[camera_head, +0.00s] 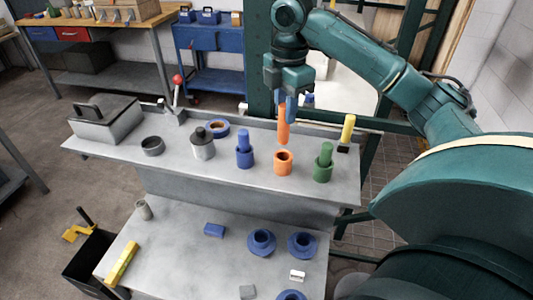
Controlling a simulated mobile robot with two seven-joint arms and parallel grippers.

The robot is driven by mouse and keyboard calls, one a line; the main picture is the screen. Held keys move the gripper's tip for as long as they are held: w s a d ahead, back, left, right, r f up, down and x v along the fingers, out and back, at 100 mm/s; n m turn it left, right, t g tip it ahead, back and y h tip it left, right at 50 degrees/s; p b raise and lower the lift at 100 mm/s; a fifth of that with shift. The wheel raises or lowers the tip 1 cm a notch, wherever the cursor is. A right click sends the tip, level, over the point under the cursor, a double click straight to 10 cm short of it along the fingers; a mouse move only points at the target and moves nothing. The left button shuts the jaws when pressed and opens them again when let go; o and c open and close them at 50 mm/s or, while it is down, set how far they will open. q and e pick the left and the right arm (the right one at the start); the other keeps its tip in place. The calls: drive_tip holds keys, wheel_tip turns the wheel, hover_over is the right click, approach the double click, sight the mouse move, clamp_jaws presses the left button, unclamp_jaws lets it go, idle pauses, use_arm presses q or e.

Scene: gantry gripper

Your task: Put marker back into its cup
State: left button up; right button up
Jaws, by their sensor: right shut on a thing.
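An orange marker (284,125) hangs upright from my right gripper (287,98), which is shut on its top part. The marker's lower end is just above an orange cup (283,165) on the upper bench; a small gap seems to show between them. My left gripper is not in view.
A lower table (180,256) in front holds blue parts (262,241).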

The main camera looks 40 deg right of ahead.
sight(285, 139)
drive_tip(key=shift+w+d+r, duration=0.15)
drive_tip(key=shift+d+r, duration=0.05)
drive_tip(key=shift+r, duration=0.15)
drive_tip(key=f, duration=0.5)
drive_tip(key=shift+s+f, duration=0.2)
drive_tip(key=shift+f, duration=2.15)
drive_tip(key=o, duration=1)
wheel_tip(285, 139, up, 12)
drive_tip(key=shift+d, duration=0.1)
